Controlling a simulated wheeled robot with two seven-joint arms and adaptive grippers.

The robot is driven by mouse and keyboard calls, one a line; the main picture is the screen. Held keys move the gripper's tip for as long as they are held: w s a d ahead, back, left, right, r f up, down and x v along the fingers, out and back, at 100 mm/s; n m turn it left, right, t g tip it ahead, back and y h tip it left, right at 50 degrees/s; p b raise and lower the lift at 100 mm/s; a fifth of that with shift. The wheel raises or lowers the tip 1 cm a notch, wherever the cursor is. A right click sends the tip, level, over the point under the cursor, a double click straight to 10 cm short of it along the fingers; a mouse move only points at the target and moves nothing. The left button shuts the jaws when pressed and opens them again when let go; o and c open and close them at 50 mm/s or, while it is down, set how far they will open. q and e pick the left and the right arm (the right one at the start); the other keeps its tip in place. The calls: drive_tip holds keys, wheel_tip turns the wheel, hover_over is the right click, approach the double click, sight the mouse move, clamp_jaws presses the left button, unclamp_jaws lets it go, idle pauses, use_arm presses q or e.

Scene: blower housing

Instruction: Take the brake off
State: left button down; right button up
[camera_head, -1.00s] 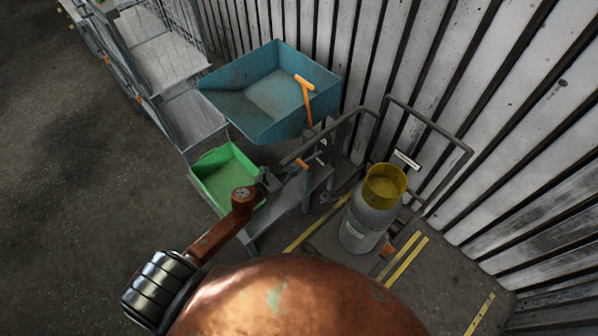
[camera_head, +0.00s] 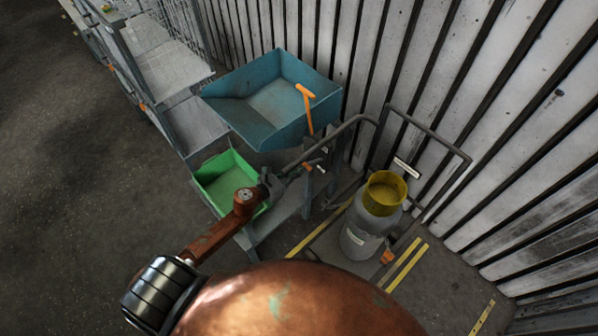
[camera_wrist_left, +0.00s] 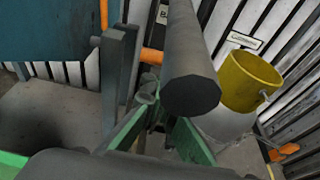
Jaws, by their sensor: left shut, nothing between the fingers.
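No part is marked clearly as the brake, so I cannot tell which it is. Orange candidates are a T-shaped handle (camera_head: 306,92) at the blue tray, a small bar (camera_head: 312,166) near my gripper, and a piece (camera_head: 387,257) low beside the grey drum. My left gripper (camera_head: 274,184) is shut and empty, close to the near end of a grey tubular handle (camera_head: 345,130). In the left wrist view the dark bar end (camera_wrist_left: 190,95) stands in front of the green-tinted fingers (camera_wrist_left: 150,125), with an orange bar (camera_wrist_left: 152,56) behind. Contact cannot be told. My right gripper is not in view.
The blue tray (camera_head: 318,85) and green bin (camera_head: 210,170) sit on a grey stand left of the handle. A grey drum (camera_head: 360,240) with a yellow top (camera_head: 385,193) stands at the right. A corrugated wall (camera_head: 450,80) closes the back. Open floor (camera_head: 60,200) lies left.

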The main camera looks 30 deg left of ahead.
use_arm(q)
drive_tip(key=shift+s, duration=0.1)
drive_tip(key=v, duration=1.2)
drive_tip(key=shift+r, duration=0.1)
